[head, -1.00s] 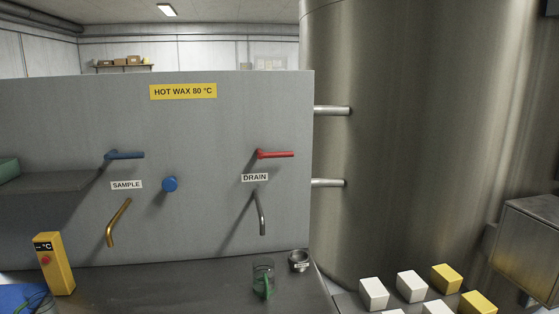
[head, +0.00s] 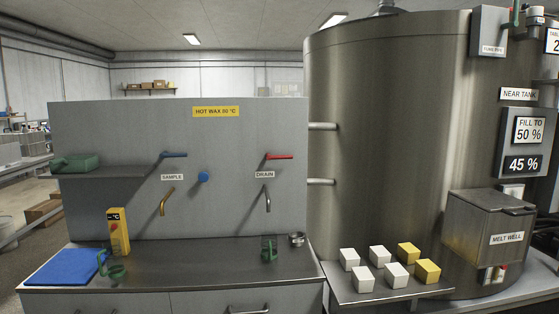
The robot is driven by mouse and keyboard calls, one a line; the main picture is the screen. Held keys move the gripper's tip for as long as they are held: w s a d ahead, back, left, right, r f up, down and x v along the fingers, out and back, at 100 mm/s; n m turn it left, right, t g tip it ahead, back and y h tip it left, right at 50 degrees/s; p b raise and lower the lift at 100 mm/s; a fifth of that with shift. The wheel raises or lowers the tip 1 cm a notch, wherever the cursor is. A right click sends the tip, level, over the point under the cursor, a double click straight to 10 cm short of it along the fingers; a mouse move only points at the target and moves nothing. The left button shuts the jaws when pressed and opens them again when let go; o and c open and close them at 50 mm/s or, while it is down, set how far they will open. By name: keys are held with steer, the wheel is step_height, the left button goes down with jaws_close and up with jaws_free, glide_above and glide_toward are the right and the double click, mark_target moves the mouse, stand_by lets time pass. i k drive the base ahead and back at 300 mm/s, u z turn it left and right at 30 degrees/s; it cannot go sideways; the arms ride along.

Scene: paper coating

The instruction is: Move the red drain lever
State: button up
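The red drain lever (head: 279,157) is on the grey upright panel (head: 120,133), near its right edge. It lies about level, pointing right. Below it are the DRAIN label (head: 264,174) and a bent steel spout (head: 267,198). A clear cup with a green handle (head: 269,249) stands on the counter below the spout. My gripper is not in the head view.
A blue lever (head: 174,155), blue knob (head: 203,177) and brass spout (head: 166,201) are left on the panel. A yellow thermometer box (head: 118,231), blue mat (head: 66,267), green-handled item (head: 112,268) and small steel cup (head: 296,240) are on the counter. Wax blocks (head: 378,256) lie right.

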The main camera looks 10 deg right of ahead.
mark_target(268, 156)
steer(key=u, duration=0.8)
steer(key=i, duration=1.55)
steer(key=z, duration=0.25)
